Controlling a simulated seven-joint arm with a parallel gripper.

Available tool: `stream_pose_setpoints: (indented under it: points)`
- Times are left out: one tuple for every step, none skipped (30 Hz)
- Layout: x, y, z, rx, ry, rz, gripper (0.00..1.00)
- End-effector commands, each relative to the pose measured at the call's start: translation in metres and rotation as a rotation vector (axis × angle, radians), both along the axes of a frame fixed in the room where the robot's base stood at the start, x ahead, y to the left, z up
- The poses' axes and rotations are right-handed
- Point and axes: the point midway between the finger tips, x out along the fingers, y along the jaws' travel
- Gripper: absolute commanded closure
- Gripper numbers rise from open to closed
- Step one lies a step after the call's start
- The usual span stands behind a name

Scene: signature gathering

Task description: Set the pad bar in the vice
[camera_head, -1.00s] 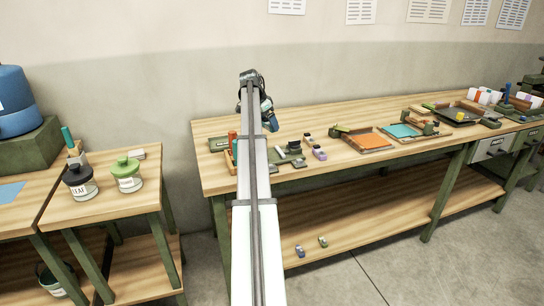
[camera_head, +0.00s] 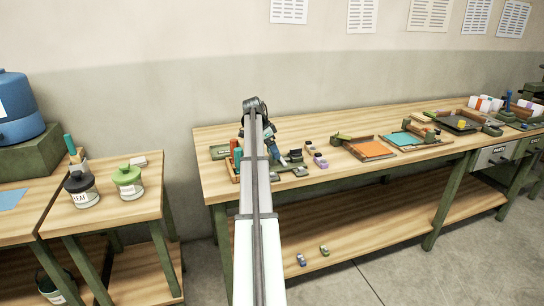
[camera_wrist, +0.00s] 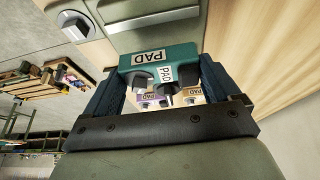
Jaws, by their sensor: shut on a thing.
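A teal bar with white PAD labels (camera_wrist: 185,54) is held crosswise between the two blue fingers of my gripper (camera_wrist: 162,68). My gripper is shut on it. The bar lies close against a grey-green block with a round metal knob (camera_wrist: 75,25), which looks like the vice; I cannot tell whether it is seated or only touching. In the head view my gripper (camera_head: 284,157) is low over the left part of the bench, above small dark-green fittings (camera_head: 300,171). The bar is too small to make out there, and my arm hides part of that area.
More PAD-labelled bars, orange and purple, show between the fingers (camera_wrist: 153,98). A purple block (camera_head: 320,161) stands right of my gripper. An orange tray (camera_head: 369,149) and a teal tray (camera_head: 410,140) lie farther right on the bench (camera_head: 222,187). Two lidded pots stand on the left table (camera_head: 150,208).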

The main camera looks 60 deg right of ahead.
Motion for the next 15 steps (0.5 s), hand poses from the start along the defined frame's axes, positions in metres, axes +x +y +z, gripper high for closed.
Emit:
stream_pose_setpoints:
  points:
    - [0.000, 0.000, -0.003, -0.001, 0.001, 0.000, 0.56]
    - [0.000, 0.000, -0.005, -0.001, 0.000, 0.000, 0.56]
    - [0.000, 0.000, -0.009, -0.001, 0.000, 0.000, 0.56]
    - [0.000, 0.000, -0.013, -0.001, 0.000, 0.000, 0.56]
    - [0.000, 0.000, -0.017, -0.001, 0.000, 0.000, 0.56]
    - [0.000, 0.000, -0.022, 0.000, 0.000, 0.001, 0.56]
    - [0.000, 0.000, -0.026, 0.001, 0.001, 0.001, 0.56]
    - [0.000, 0.000, -0.030, 0.001, 0.001, 0.001, 0.56]
    - [0.000, 0.000, -0.033, 0.000, 0.000, 0.000, 0.56]
    - [0.000, 0.000, -0.034, -0.001, 0.000, 0.000, 0.56]
    - [0.000, 0.000, -0.035, -0.001, 0.000, 0.000, 0.56]
    - [0.000, 0.000, -0.035, -0.002, -0.001, 0.001, 0.56]
    - [0.000, 0.000, -0.035, -0.002, -0.001, 0.000, 0.56]
    - [0.000, 0.000, -0.034, -0.002, -0.001, 0.000, 0.56]
    - [0.000, 0.000, -0.034, -0.002, -0.001, 0.001, 0.56]
